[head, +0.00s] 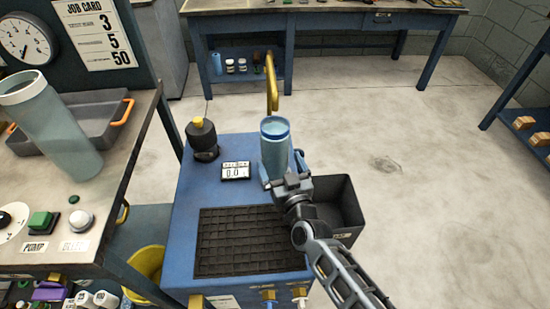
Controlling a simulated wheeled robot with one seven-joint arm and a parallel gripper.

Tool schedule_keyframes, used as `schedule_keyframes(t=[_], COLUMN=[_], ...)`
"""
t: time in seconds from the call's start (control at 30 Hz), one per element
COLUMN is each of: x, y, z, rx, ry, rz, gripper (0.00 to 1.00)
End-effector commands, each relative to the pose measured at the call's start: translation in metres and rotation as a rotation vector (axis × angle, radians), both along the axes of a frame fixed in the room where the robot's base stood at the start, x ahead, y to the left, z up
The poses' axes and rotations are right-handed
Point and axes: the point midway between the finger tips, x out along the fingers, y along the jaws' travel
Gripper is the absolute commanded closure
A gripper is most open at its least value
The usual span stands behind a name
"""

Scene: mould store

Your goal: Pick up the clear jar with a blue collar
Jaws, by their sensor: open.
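The clear jar with a blue collar (275,155) stands upright on the blue cart (225,180), near its back right corner. It looks light blue inside, and its darker blue collar is at the top. I cannot tell whether the fingers touch the jar. The gripper's body hides part of the jar's base.
A brass spout (271,85) rises behind the jar. A dark bin (340,205) hangs at right.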

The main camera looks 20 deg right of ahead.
Motion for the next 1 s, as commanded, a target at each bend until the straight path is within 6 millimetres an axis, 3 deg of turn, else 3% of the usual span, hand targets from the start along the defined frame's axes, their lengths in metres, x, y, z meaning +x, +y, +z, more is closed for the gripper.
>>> schedule_keyframes(t=[0.1, 0.3, 0.6, 1.0], x=[0.022, 0.046, 0.049, 0.049], y=[-0.002, -0.004, -0.004, -0.004], z=[-0.002, -0.001, 0.0, 0.0], rx=[0.002, 0.0, 0.0, 0.0], ry=[-0.004, -0.002, -0.001, -0.001], rz=[-0.001, -0.001, 0.0, 0.0], gripper=[0.0, 0.0, 0.0, 0.38])
